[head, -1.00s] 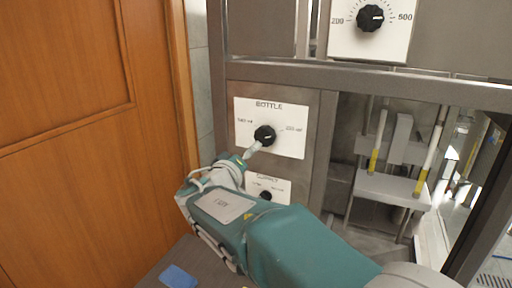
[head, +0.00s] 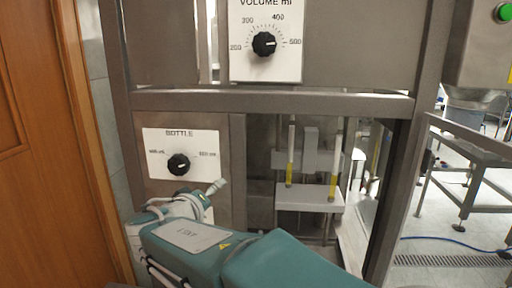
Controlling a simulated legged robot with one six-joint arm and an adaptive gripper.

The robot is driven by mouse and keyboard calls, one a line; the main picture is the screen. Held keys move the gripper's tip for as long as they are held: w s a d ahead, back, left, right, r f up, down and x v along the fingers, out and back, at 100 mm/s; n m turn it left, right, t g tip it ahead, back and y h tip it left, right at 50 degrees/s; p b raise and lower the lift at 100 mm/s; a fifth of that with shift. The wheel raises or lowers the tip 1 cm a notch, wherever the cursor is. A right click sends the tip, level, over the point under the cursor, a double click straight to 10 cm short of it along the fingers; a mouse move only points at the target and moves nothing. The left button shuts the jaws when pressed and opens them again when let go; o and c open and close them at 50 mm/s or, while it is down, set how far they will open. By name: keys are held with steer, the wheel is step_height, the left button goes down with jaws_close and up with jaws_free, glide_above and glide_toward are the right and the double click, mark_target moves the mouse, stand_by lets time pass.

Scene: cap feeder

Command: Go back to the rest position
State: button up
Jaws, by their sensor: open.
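My gripper (head: 216,187) is in the head view at the lower left, at the end of my teal arm. Its light tip points up and to the right, apart from the black BOTTLE knob (head: 179,164). It holds nothing that I can see, and its fingers are small in the picture. The BOTTLE knob sits on a white plate (head: 158,142) on the machine's grey panel, above and left of the gripper tip. A second small panel lies below, mostly hidden behind my arm.
A VOLUME ml dial (head: 264,43) is on the upper panel. A grey crossbar (head: 270,103) runs below it. A white block with two rods (head: 309,197) stands in the open bay.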

steer(key=s+d+f+m+g+h, duration=0.1)
steer(key=s+d+f+m+g, duration=0.25)
steer(key=d, duration=0.75)
steer(key=s+d+f+m+g, duration=0.15)
steer(key=s+d+g, duration=0.25)
steer(key=s+d, duration=0.5)
steer(key=s+d+f+m+g+y, duration=0.1)
steer(key=s+d+f+y, duration=0.1)
steer(key=s, duration=0.4)
steer(key=s+d+f+m+g+y, duration=0.1)
steer(key=s+d+f+y, duration=0.2)
steer(key=s, duration=0.4)
steer(key=shift+d+f, duration=0.9)
steer(key=shift+d, duration=0.2)
